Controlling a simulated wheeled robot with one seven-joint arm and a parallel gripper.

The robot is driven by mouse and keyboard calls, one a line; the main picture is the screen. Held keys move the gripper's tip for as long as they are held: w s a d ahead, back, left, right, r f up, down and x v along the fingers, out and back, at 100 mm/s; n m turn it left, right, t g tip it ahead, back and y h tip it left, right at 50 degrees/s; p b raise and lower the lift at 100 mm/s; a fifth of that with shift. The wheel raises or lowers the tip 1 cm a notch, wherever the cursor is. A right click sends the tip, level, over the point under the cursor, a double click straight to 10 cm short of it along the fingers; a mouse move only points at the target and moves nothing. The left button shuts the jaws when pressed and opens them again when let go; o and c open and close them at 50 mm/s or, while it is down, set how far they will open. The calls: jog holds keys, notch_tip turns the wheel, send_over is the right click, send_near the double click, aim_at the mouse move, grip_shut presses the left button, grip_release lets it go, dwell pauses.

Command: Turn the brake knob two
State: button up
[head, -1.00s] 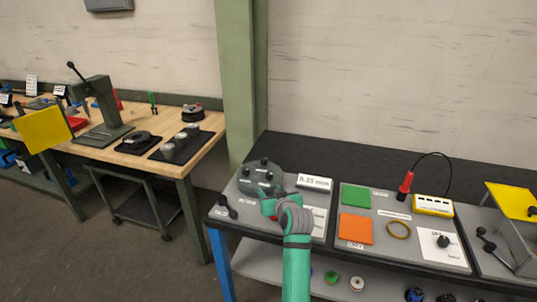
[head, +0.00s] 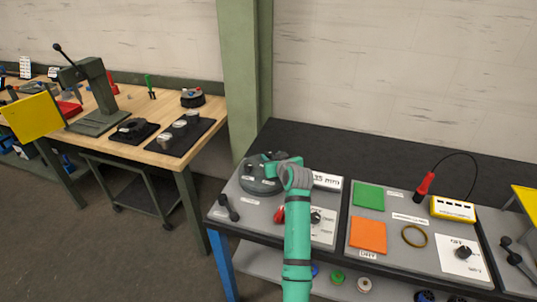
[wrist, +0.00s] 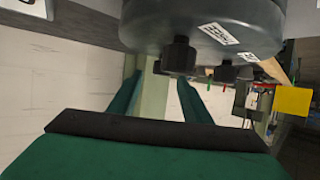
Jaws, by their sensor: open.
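The round dark grey housing (head: 262,187) with black knobs on top stands at the left of the near bench. One black knob (head: 250,168) shows left of my gripper in the head view; my gripper hides part of the housing. In the wrist view the housing (wrist: 205,22) fills the top, tilted, with two black knobs: a nearer one (wrist: 178,57) and a farther one (wrist: 226,71). The labels are too small to read, so I cannot tell which knob is two. My gripper (wrist: 158,88) is open, its green fingers apart just short of the nearer knob, with nothing between them.
A black lever (head: 229,208) is at the bench's left front. A white display (head: 328,181) is behind my wrist, and a dial (head: 316,218) sits right of my forearm. Green (head: 368,196) and orange (head: 368,236) pads lie farther right.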

aim_at(270, 154)
jog(key=shift+x, duration=2.8)
jog(key=shift+a, duration=0.15)
jog(key=shift+d, duration=0.25)
jog(key=c, duration=1)
